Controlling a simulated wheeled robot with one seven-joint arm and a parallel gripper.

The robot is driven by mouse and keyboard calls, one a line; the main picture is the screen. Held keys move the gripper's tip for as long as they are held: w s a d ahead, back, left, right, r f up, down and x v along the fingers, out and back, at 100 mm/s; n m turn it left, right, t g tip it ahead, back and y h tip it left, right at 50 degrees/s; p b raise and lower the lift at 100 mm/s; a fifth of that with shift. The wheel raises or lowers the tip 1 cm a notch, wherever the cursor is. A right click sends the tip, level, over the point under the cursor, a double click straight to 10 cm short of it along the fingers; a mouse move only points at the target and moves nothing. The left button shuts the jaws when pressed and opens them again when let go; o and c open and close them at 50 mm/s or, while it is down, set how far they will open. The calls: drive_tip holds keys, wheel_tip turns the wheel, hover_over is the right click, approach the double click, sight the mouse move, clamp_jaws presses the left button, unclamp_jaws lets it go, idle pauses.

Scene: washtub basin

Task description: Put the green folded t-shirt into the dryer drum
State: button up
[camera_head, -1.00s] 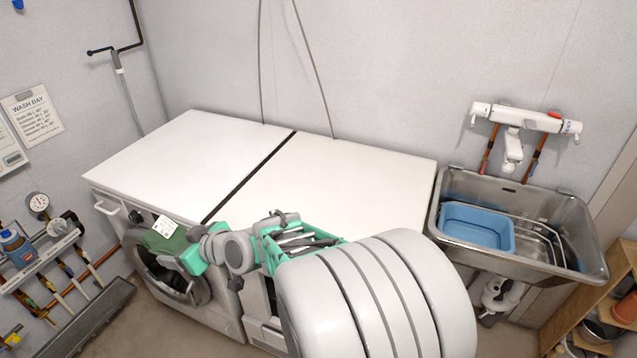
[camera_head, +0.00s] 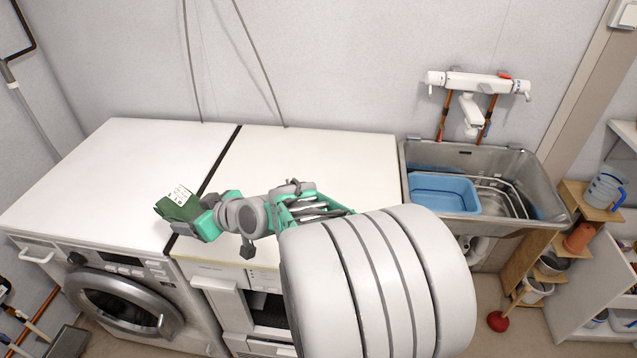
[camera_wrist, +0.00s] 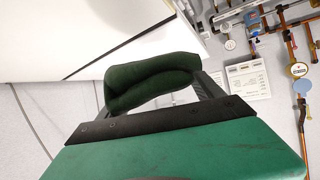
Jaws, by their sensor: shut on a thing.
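The green folded t-shirt (camera_head: 178,209) is held in my gripper (camera_head: 196,215), with a white printed label on its upper side. In the wrist view the dark green bundle (camera_wrist: 152,80) lies between the fingers (camera_wrist: 150,92). The gripper is shut on it, in front of the machines' tops near the gap between them. The left white machine (camera_head: 70,258) has a round door (camera_head: 125,300) that looks shut. The right white machine (camera_head: 210,270) has a dark opening (camera_head: 268,312) in its front, partly hidden by my arm. I cannot tell which is the dryer, and no drum interior is clear.
Both white tops (camera_head: 120,170) are bare. A metal sink (camera_head: 530,185) with a blue basin (camera_head: 444,192) stands to the right, under a white tap (camera_head: 470,85). A wooden shelf (camera_head: 545,250) and a red plunger (camera_head: 498,321) are farther right.

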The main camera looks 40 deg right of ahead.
drive_tip(key=s+d+m+h+b, duration=0.25)
drive_tip(key=s+d, duration=0.55)
drive_tip(key=d, duration=0.5)
drive_tip(key=s+d+m+h+b, duration=0.25)
drive_tip(key=s+d, duration=0.45)
drive_tip(key=d, duration=0.5)
drive_tip(key=shift+n, duration=0.4)
drive_tip(key=w+d+f, duration=0.2)
drive_tip(key=w+f, duration=0.1)
drive_tip(key=w+d+f, duration=0.2)
drive_tip(key=w+f, duration=0.1)
drive_tip(key=w, duration=0.1)
drive_tip(key=w+d+f+p, duration=0.1)
drive_tip(key=w+d+f, duration=0.2)
drive_tip(key=w, duration=0.1)
drive_tip(key=shift+w+d, duration=0.1)
drive_tip(key=shift+w, duration=0.15)
wheel_tip(320, 180, down, 3)
drive_tip(key=shift+w+r+p, duration=0.15)
drive_tip(key=shift+r+p, duration=0.05)
drive_tip(key=shift+p, duration=0.15)
drive_tip(key=shift+f, duration=0.35)
drive_tip(key=shift+d+f, duration=0.1)
